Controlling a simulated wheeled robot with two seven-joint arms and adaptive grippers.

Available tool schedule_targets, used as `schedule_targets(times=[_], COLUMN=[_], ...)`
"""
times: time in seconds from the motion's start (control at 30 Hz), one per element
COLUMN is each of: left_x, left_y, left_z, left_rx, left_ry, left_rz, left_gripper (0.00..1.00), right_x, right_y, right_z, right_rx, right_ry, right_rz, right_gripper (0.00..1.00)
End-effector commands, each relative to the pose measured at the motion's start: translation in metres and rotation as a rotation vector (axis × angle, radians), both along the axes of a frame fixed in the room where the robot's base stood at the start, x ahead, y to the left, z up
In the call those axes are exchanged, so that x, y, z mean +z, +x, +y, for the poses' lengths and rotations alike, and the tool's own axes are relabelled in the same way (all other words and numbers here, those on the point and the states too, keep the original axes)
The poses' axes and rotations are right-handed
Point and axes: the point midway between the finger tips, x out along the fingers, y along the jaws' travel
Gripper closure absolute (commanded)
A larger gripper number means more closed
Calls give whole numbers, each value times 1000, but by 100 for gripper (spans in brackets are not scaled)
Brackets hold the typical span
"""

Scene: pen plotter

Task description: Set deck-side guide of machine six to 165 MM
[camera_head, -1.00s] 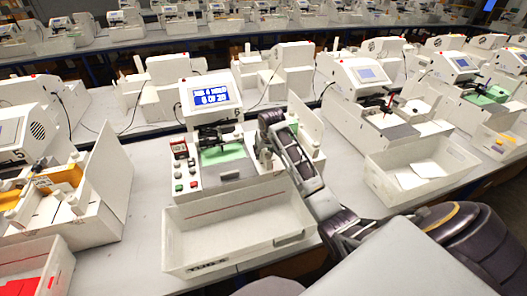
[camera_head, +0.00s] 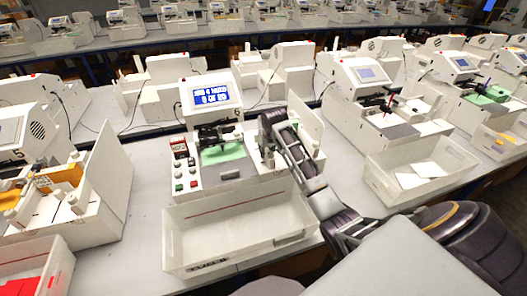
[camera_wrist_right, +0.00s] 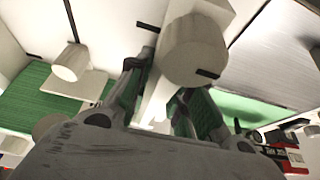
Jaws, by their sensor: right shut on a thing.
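The machine (camera_head: 200,178) in front of me is a white unit with a lit blue-and-white screen (camera_head: 211,98), whose text is too small to read surely. Its green deck (camera_head: 224,153) lies below the screen. My right gripper (camera_head: 268,155) reaches down at the right side of this deck. In the right wrist view, the fingers of my right gripper (camera_wrist_right: 158,105) are shut on a pale upright guide piece (camera_wrist_right: 154,98). A white round knob (camera_wrist_right: 195,50) stands just beyond the fingers, and another knob (camera_wrist_right: 72,62) is to the left. Any scale reading is hidden. My left gripper is out of view.
A white open bin (camera_head: 240,228) stands before the machine. Red, green and dark buttons (camera_head: 180,170) are on its left front. A tall white side panel (camera_head: 306,124) rises close to the right of my arm. Similar machines (camera_head: 365,95) stand to both sides.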

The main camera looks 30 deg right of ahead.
Motion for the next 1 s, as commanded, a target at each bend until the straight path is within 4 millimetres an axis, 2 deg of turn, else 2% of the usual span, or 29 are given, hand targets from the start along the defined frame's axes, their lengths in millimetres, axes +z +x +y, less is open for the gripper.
schedule_targets(times=[0.23,0.27,0.4,0.43,0.77,1.0], left_x=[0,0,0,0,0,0], left_y=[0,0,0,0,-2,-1], left_z=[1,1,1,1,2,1], left_rx=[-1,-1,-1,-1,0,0], left_ry=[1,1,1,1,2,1], left_rz=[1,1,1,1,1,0], left_gripper=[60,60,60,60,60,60], right_x=[1,1,1,1,1,10], right_y=[0,0,0,0,0,-3], right_z=[0,0,0,0,0,0], right_rx=[4,4,2,2,2,2], right_ry=[0,0,0,0,-1,-1], right_rz=[-2,-2,-2,-2,-1,-3], right_gripper=[100,76,58,56,56,56])
